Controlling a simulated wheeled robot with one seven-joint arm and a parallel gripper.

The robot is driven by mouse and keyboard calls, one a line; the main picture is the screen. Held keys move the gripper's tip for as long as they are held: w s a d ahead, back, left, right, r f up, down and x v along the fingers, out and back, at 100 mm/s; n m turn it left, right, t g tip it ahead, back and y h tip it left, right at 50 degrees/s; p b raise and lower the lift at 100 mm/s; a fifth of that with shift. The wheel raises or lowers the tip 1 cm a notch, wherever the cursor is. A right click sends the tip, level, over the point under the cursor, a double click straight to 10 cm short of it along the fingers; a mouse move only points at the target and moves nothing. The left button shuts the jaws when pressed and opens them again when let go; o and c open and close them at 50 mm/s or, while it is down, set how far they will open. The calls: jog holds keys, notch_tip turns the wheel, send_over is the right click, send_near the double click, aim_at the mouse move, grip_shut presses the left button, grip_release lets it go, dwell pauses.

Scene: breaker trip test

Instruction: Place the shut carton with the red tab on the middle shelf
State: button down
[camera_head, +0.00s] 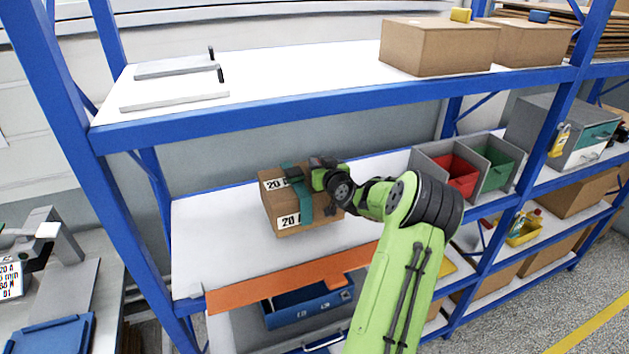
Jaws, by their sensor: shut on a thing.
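A brown carton (283,214) with white "20 A" labels and a teal band is at the middle shelf (225,255), left of centre. My gripper (318,182) is shut on the carton at its upper right side. I cannot tell whether the carton's base touches the shelf or is slightly above it. The carton's top is partly hidden by my gripper, and no red tab can be made out clearly. Two other shut cartons stand on the top shelf, one with a yellow tab (460,14) and one with a blue tab (539,16).
An orange strip (290,284) runs along the middle shelf's front edge. Red (455,176) and green (495,168) bins stand to the right. Blue uprights (75,130) frame the rack. A blue tray (305,305) is below. The shelf left of the carton is bare.

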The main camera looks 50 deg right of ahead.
jog(key=f, duration=0.3)
jog(key=shift+w+f, duration=0.25)
jog(key=shift+s, duration=0.15)
jog(key=c, duration=1.1)
grip_release()
